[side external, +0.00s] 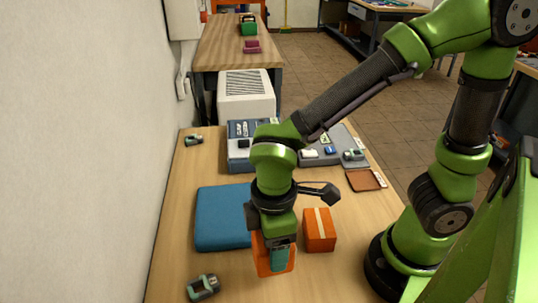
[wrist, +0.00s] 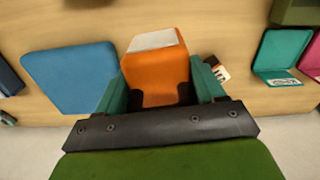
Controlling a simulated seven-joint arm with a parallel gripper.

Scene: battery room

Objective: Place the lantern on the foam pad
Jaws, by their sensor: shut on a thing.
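My gripper (side external: 276,264) points down near the front of the table, shut on an orange block-like thing with a pale top panel, which I take to be the lantern (side external: 261,254). In the wrist view the lantern (wrist: 157,78) sits between the two teal fingers (wrist: 162,92). Its lower part is hidden by the gripper, and I cannot tell whether it touches the table. The blue foam pad (side external: 220,222) lies flat just left of the gripper, with nothing seen on it. The pad (wrist: 70,78) also shows on the left in the wrist view.
An orange box with a pale stripe (side external: 319,230) stands close right of the gripper. A dark green device (side external: 203,287) lies at the front left, another (side external: 193,139) at the back left. A blue-grey case (side external: 240,130) and a brown tray (side external: 365,180) are farther back.

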